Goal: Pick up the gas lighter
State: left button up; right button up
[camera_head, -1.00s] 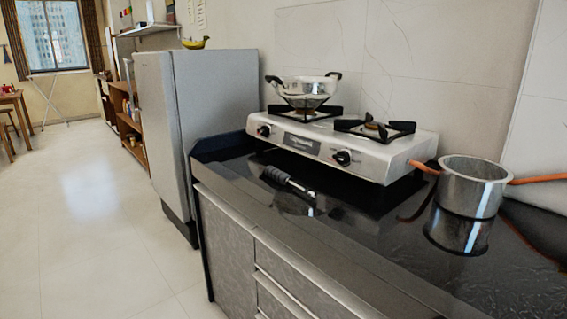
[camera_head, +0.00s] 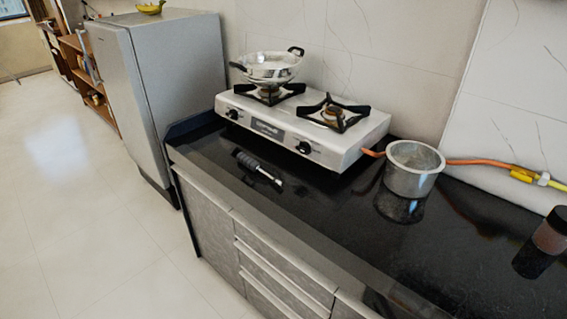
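The gas lighter (camera_head: 257,168) lies on the black countertop (camera_head: 310,220), in front of the left part of the stove. It has a dark ribbed handle at its upper left end and a shiny metal tip pointing to the lower right. Nothing covers it. Neither of my grippers shows in the head view.
A two-burner gas stove (camera_head: 288,143) stands behind the lighter, with a metal pan (camera_head: 269,67) on its left burner. A metal pot (camera_head: 412,172) stands right of the stove, before an orange hose (camera_head: 480,163). A dark jar (camera_head: 548,235) is at the right edge. A grey fridge (camera_head: 165,85) stands left.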

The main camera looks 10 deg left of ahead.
aim_at(245, 159)
jog(key=i+j+z, duration=0.25)
jog(key=j+z, duration=0.3)
jog(key=j, duration=0.2)
jog(key=i+j+z, duration=0.1)
jog(key=j+z, duration=0.15)
jog(key=j, duration=0.15)
